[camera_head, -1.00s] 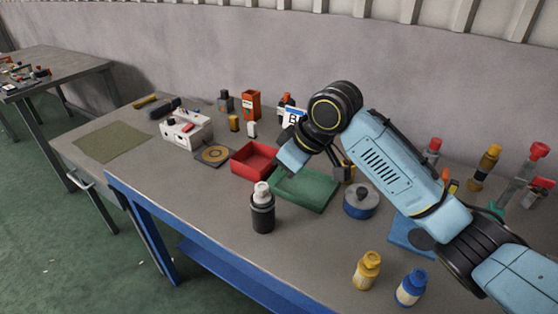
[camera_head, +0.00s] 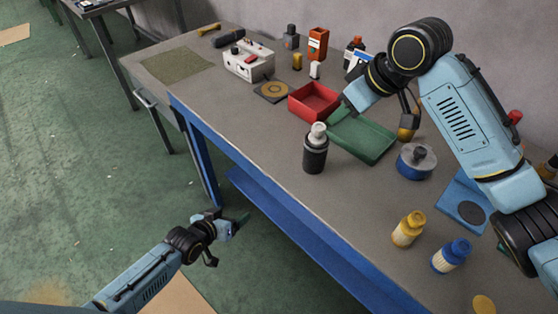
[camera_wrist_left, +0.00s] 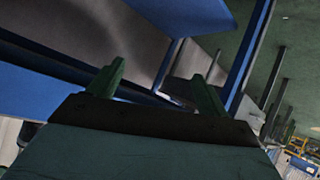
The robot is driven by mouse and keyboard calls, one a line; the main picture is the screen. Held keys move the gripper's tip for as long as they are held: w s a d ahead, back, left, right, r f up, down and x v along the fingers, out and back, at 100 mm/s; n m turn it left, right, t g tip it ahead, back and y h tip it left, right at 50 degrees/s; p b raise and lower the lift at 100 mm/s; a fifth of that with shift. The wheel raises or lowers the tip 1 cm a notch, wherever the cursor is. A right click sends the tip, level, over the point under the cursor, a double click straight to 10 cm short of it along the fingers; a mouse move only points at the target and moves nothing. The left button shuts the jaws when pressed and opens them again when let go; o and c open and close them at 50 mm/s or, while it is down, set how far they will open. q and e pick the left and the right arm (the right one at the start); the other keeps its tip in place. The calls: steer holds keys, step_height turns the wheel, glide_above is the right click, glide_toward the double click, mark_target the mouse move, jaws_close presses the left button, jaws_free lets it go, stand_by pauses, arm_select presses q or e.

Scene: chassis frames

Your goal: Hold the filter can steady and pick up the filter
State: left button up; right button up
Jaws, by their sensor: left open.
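The filter can appears to be the dark cylinder (camera_head: 315,157) standing upright near the table's front edge. A pale, rounded piece, apparently the filter (camera_head: 318,131), sticks out of its top. My right gripper (camera_head: 338,110) is above the green tray, just behind and right of the can and apart from it. Its fingers blend with the tray, so their opening is unclear. My left gripper (camera_head: 240,222) is low in front of the table, over the floor, far from the can. In the left wrist view its two green fingers (camera_wrist_left: 158,88) are spread with nothing between them.
The blue table edge (camera_head: 255,160) lies between my left gripper and the can.

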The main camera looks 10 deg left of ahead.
arm_select(q)
steer(key=w+d+r+h, duration=0.1)
steer(key=r, duration=0.3)
steer(key=w+d+r+t+h, duration=0.1)
steer(key=w+d+r, duration=0.1)
steer(key=r, duration=0.3)
steer(key=w+d+r+t+h, duration=0.1)
steer(key=w+d+r, duration=0.1)
steer(key=r, duration=0.3)
steer(key=shift+d+r+m, duration=0.25)
steer(key=shift+m, duration=0.15)
steer(key=m+g+h, duration=0.2)
steer(key=m, duration=0.4)
glide_toward(309, 153)
steer(key=x, duration=1.3)
steer(key=shift+w+a+f, duration=0.1)
steer(key=shift+w+f, duration=0.05)
steer(key=shift+w, duration=0.05)
